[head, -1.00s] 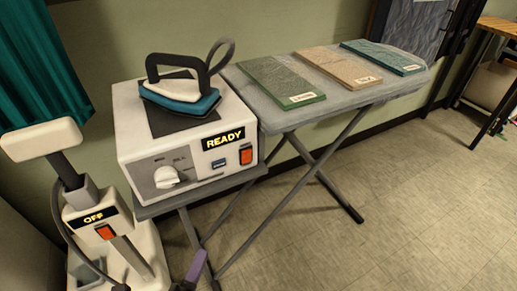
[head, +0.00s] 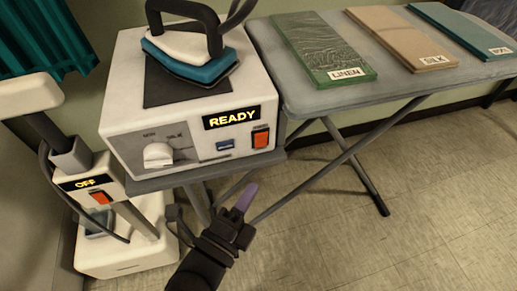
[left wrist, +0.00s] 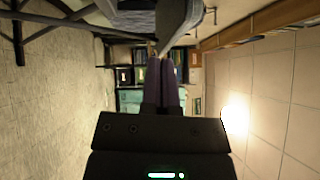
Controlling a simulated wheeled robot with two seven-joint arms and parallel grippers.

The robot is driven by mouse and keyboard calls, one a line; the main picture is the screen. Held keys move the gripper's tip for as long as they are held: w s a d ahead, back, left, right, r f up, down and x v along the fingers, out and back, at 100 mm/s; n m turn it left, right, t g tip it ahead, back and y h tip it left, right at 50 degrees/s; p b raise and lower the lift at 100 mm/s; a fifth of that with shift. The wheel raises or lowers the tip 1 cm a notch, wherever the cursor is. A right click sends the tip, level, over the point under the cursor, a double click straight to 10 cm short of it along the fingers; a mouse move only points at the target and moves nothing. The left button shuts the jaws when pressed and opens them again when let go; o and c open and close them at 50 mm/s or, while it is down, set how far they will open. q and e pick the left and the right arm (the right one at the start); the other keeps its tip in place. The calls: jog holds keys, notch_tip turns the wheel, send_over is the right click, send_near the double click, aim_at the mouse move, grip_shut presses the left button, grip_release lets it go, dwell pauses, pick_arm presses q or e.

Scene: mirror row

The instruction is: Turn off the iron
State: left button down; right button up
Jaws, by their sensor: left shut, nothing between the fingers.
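The iron (head: 192,52), white and teal with a black handle, rests on the dark pad on top of its white base station (head: 120,110). The station's front has a lit READY display (head: 231,117), a red rocker switch (head: 260,138), a small blue button (head: 225,145) and a white dial (head: 158,155). My left gripper (head: 246,196) is below and in front of the station, apart from it, its purple fingers pointing up toward the switch side. In the left wrist view the fingers (left wrist: 163,85) are together and empty. My right gripper is not in view.
An ironing board (head: 400,90) stands to the right with green LINEN (head: 318,45), tan SILK (head: 400,38) and teal (head: 462,30) panels. A white steamer (head: 88,187) with an OFF display and red switch stands at left. Floor at front right is clear.

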aim_at(267, 136)
pick_arm(q)
jog(key=w, duration=0.3)
jog(key=w+d+b, duration=0.1)
jog(key=w, duration=0.2)
jog(key=w+r+b, duration=0.1)
jog(key=w, duration=0.1)
jog(key=shift+w+d, duration=0.25)
jog(key=shift+w, duration=0.15)
